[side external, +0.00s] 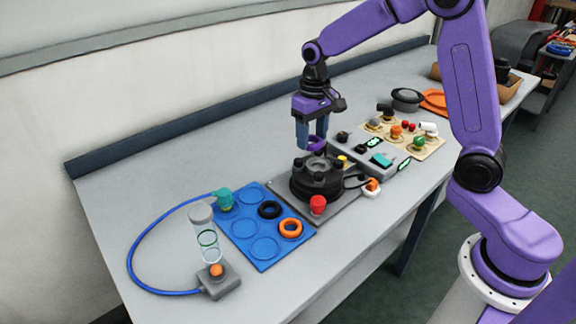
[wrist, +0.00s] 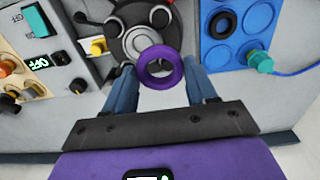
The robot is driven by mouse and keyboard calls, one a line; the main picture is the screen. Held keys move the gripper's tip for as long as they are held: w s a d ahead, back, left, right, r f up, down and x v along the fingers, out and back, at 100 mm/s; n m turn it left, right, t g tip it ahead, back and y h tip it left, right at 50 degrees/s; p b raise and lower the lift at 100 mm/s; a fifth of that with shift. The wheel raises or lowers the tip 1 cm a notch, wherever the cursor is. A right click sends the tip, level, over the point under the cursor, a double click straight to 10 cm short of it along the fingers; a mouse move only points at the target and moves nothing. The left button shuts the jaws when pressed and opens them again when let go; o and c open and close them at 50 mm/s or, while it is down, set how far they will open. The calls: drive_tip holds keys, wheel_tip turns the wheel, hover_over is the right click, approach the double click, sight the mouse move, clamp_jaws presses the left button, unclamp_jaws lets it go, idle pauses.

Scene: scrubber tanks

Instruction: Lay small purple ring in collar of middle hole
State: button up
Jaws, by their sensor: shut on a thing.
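My gripper (side external: 313,146) is shut on the small purple ring (wrist: 160,83), which also shows between the fingers in the side view (side external: 316,139). The ring is held at the fingertips, in the air above and behind the dark round tank fixture (side external: 305,189). In the wrist view the ring overlaps the edge of this fixture (wrist: 118,20), and a grey disc with a hole (wrist: 130,42) shows beside it. The ring is apart from the fixture in the side view. Which opening is the middle hole, and its collar, I cannot make out clearly.
A blue tray (side external: 238,238) with round recesses holds a black ring (side external: 261,210) and an orange ring (side external: 290,236). A red knob (side external: 317,205) stands at the fixture's front. A control box (side external: 372,158) is on its right, and a clear cylinder (side external: 206,240) stands at the left.

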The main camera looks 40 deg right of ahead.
drive_tip(key=shift+d+f, duration=0.5)
drive_tip(key=shift+f, duration=0.25)
drive_tip(key=shift+d+f, duration=0.45)
drive_tip(key=shift+f, duration=0.35)
drive_tip(key=shift+d+f, duration=0.5)
drive_tip(key=shift+f, duration=0.25)
drive_tip(key=shift+f, duration=1.45)
idle(1.2)
drive_tip(key=o, duration=1.5)
drive_tip(key=shift+r, duration=0.1)
wheel_tip(320, 180, up, 7)
idle(0.6)
drive_tip(key=shift+s, duration=0.1)
idle(0.3)
